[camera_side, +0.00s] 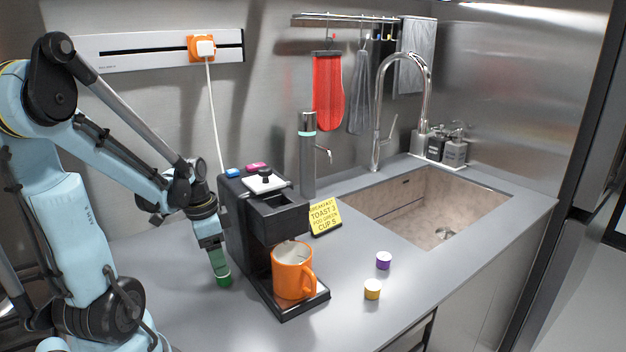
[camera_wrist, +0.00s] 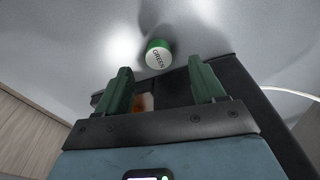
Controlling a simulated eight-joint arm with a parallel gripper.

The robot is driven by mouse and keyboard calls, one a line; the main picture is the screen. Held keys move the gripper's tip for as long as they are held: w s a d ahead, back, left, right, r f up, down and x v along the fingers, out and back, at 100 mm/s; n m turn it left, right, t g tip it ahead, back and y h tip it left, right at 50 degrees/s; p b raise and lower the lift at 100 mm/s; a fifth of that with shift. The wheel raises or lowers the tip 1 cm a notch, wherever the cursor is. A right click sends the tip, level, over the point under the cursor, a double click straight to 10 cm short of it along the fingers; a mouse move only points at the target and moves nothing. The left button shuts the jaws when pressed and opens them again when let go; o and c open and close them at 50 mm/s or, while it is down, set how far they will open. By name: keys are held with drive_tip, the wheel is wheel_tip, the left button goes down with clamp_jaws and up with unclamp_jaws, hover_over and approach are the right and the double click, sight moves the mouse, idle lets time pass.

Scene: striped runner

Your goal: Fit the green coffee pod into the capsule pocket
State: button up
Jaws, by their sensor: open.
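The green coffee pod (camera_side: 223,281) stands on the grey counter, left of the black coffee machine (camera_side: 250,233). In the wrist view the pod (camera_wrist: 158,53) shows a white top lettered GREEN and a green rim, just beyond my fingertips. My gripper (camera_side: 218,264) points down over the pod with its green fingers close to it. In the wrist view my gripper (camera_wrist: 160,78) is open, its two fingers apart with nothing held between them. The capsule pocket appears to be the dark opening (camera_side: 279,199) in the machine's top; its inside is hard to see.
An orange mug (camera_side: 290,272) stands on the machine's drip tray. Purple (camera_side: 384,260) and yellow (camera_side: 372,289) pods stand to the right. Blue (camera_side: 233,173) and pink (camera_side: 256,166) items lie at the machine's top. A yellow note (camera_side: 323,217) stands before the sink (camera_side: 430,205).

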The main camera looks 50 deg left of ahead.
sight(224, 278)
drive_tip(key=shift+w+d+f, duration=0.1)
drive_tip(key=shift+f, duration=0.9)
drive_tip(key=shift+w+d+f, duration=0.1)
drive_tip(key=shift+f, duration=0.85)
drive_tip(key=c, duration=1.2)
drive_tip(key=shift+r, duration=0.15)
